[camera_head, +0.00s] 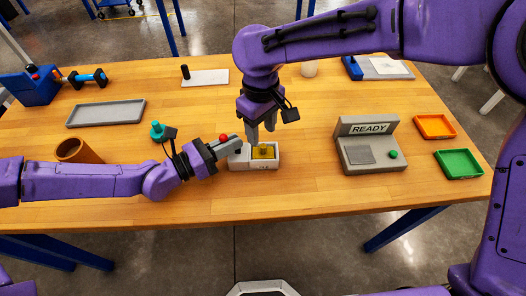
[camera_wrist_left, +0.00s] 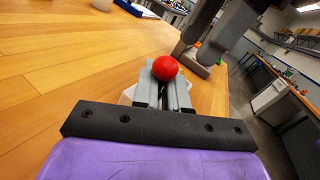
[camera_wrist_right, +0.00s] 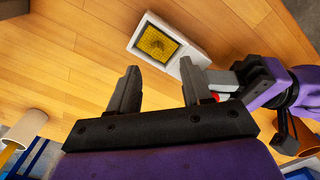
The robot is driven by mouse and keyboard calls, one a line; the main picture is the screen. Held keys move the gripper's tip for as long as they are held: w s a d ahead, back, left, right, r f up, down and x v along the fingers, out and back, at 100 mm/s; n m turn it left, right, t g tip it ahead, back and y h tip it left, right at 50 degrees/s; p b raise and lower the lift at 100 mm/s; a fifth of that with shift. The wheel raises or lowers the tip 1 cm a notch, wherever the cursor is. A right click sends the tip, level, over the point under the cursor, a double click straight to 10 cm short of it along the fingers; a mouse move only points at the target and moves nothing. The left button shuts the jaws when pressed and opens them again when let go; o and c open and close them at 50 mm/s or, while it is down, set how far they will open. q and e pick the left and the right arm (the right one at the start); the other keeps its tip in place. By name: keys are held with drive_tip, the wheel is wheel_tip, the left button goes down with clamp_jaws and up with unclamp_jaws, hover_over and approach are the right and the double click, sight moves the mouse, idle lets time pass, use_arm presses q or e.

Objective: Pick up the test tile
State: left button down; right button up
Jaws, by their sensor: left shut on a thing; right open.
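A white bath box (camera_head: 266,166) stands near the table's front middle. Its square opening shows yellow (camera_head: 263,152), with a small darker raised piece in the middle, also seen in the right wrist view (camera_wrist_right: 155,42). I cannot tell whether that piece belongs to the test tile; no separate tile is clear. My left gripper (camera_head: 236,149) is shut at the box's left end, on a part with a red ball knob (camera_wrist_left: 165,68); the fingers hide what lies below the ball. My right gripper (camera_head: 262,132) is open and empty, pointing down above the box, apart from it.
A grey READY station (camera_head: 358,159) stands to the right, with orange (camera_head: 435,126) and green (camera_head: 459,164) trays beyond. A grey tray (camera_head: 106,113), brown cup (camera_head: 80,151) and teal piece (camera_head: 157,131) are left. The wood between box and station is clear.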

sight(263, 145)
drive_tip(key=f, duration=0.5)
drive_tip(key=shift+d+f, duration=0.2)
clamp_jaws()
use_arm(q)
drive_tip(key=c, duration=1.1)
unclamp_jaws()
use_arm(e)
wheel_tip(263, 145, up, 10)
